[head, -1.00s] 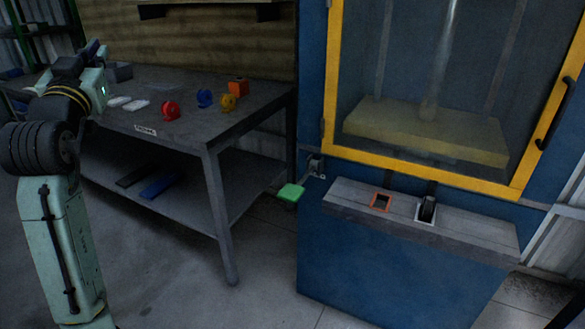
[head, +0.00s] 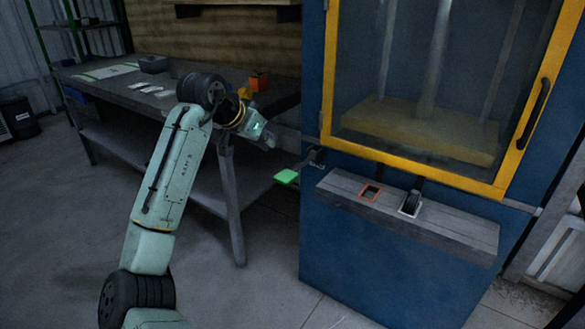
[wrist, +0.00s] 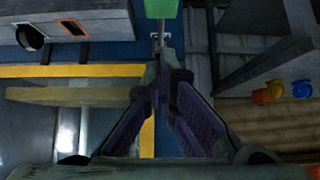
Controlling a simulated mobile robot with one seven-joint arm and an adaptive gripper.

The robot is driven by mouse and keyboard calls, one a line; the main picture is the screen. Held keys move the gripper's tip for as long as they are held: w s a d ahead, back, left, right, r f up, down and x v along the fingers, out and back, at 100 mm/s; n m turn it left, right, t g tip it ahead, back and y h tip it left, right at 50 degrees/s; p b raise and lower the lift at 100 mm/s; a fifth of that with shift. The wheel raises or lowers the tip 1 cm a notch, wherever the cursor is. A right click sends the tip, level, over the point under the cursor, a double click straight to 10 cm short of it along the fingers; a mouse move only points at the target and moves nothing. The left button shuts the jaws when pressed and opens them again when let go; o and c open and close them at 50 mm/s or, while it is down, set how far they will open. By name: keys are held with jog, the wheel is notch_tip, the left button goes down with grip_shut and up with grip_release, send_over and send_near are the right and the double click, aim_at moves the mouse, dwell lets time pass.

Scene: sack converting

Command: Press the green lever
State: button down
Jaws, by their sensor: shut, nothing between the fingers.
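The green lever is a flat green pad (head: 287,176) on a short dark arm, sticking out from the left side of the blue machine (head: 380,240). In the wrist view the green pad (wrist: 160,8) is at the top edge, partly cut off, beyond my fingertips. My gripper (head: 270,141) is in the head view above and slightly left of the pad, apart from it. In the wrist view my gripper (wrist: 163,78) is shut and empty, its fingertips together below the pad.
The grey workbench (head: 120,93) stands left, behind my arm. An orange block (head: 259,81) sits near its right end. The machine has a yellow-framed window (head: 400,164) and a grey ledge (head: 440,222) with an orange-rimmed opening (head: 371,191) and a black switch (head: 411,202).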

jog(key=p, duration=0.2)
send_over(284, 177)
notch_tip(284, 177, down, 6)
jog(key=shift+s+a+f, duration=0.1)
jog(key=shift+f, duration=0.15)
jog(key=f, duration=0.3)
jog(key=shift+w+f, duration=0.2)
jog(key=shift+f, duration=0.05)
jog(key=shift+f+p, duration=0.3)
jog(key=shift+f, duration=0.25)
jog(key=shift+f, duration=0.1)
